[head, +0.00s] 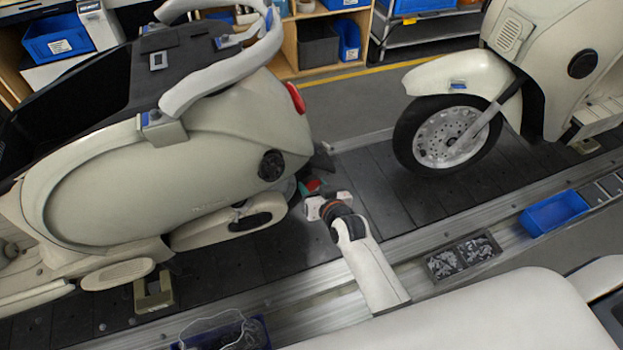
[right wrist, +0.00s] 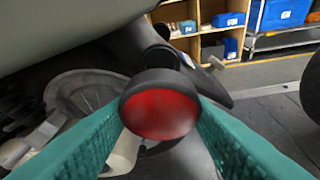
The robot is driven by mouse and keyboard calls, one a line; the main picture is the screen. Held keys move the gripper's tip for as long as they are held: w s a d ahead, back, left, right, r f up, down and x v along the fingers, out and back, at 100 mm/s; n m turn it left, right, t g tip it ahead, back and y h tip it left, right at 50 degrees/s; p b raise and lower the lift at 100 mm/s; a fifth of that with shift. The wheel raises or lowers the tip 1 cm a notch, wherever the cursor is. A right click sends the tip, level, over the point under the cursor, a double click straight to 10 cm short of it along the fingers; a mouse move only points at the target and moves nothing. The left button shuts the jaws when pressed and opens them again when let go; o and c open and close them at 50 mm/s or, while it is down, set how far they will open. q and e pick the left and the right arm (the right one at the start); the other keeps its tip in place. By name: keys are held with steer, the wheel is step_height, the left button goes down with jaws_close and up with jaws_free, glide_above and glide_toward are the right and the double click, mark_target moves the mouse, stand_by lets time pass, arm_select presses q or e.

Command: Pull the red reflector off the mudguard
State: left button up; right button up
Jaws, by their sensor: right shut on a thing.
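The red reflector (right wrist: 160,113) is a round red disc with a dark rim, in the middle of the right wrist view. My right gripper (head: 309,189) is at the rear of the left scooter, and its two teal fingers are shut on the reflector from both sides. The dark mudguard (right wrist: 217,90) shows behind and to the right of the reflector. Whether the two still touch cannot be told. In the head view the reflector is small and partly hidden by the gripper. My left gripper is not in view.
The cream left scooter (head: 120,190) stands on the dark slat conveyor (head: 375,190), close to my right arm. A second scooter's front wheel (head: 447,136) stands to the right. A blue bin (head: 553,212) and a parts tray (head: 462,257) sit along the near rail.

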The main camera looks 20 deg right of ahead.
steer(key=s+p, duration=0.2)
steer(key=s, duration=0.4)
steer(key=shift+s+p, duration=0.2)
steer(key=shift+p, duration=0.2)
steer(key=shift+d, duration=0.1)
stand_by(0.3)
